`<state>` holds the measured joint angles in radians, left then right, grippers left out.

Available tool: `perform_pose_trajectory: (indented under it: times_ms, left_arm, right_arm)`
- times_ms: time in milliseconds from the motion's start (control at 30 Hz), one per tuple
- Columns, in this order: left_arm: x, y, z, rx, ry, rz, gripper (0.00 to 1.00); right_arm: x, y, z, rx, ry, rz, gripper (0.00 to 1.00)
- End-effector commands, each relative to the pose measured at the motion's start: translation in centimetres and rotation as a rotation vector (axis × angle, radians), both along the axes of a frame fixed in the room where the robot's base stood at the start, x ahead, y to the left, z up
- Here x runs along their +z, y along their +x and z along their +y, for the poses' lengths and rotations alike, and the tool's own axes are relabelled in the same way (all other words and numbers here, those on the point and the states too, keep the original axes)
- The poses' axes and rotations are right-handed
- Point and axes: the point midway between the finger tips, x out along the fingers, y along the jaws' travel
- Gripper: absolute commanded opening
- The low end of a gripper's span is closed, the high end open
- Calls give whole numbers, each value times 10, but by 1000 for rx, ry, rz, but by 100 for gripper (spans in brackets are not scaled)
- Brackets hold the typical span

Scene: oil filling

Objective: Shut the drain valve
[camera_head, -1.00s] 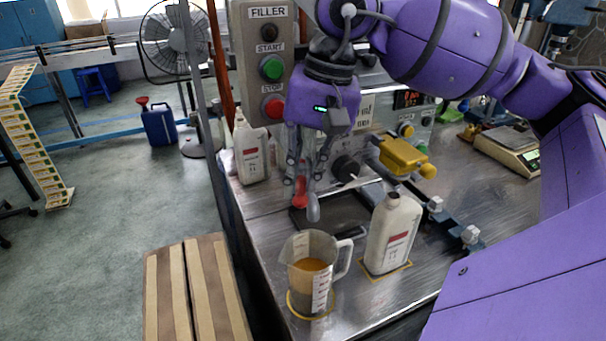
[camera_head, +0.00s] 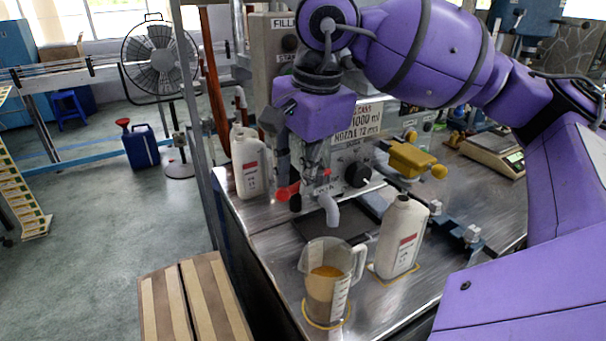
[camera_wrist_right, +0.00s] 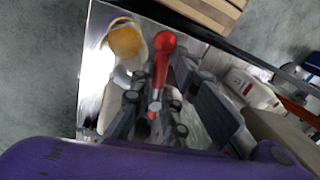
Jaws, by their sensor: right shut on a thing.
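The drain valve has a red handle (camera_head: 287,192), which points left, crosswise to the pale grey spout (camera_head: 330,211). My right gripper (camera_head: 305,190) is shut on the red handle just above the spout. In the right wrist view, the red handle (camera_wrist_right: 163,55) lies between the fingers of my right gripper (camera_wrist_right: 155,105), its round end sticking out beyond them. The gripper hides part of the valve body. A clear measuring jug (camera_head: 340,285) with amber oil stands below the spout. My left gripper is not in view.
A white bottle (camera_head: 399,240) stands right of the jug, and another (camera_head: 249,165) stands at the left edge of the steel bench. A yellow-handled part (camera_head: 412,160) sits right of the black knob (camera_head: 358,174). A striped wooden surface (camera_head: 190,305) is at lower left.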

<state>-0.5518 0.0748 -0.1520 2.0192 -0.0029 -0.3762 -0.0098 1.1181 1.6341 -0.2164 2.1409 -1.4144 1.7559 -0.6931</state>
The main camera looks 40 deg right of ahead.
Motion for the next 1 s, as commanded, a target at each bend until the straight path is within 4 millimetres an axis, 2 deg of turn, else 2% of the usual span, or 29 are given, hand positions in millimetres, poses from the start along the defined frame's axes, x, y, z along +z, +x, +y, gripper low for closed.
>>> perform_pose_trajectory:
  times_ms: [400,933,967,1000]
  left_arm:
    - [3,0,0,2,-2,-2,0]
    - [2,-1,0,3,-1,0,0]
    - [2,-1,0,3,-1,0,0]
    - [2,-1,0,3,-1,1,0]
  right_arm:
    - [4,7,0,-165,5,-15,0]
    - [4,7,-1,-183,2,-16,0]
    - [4,7,-1,-182,2,-16,17]
    - [4,7,-1,-182,2,-15,22]
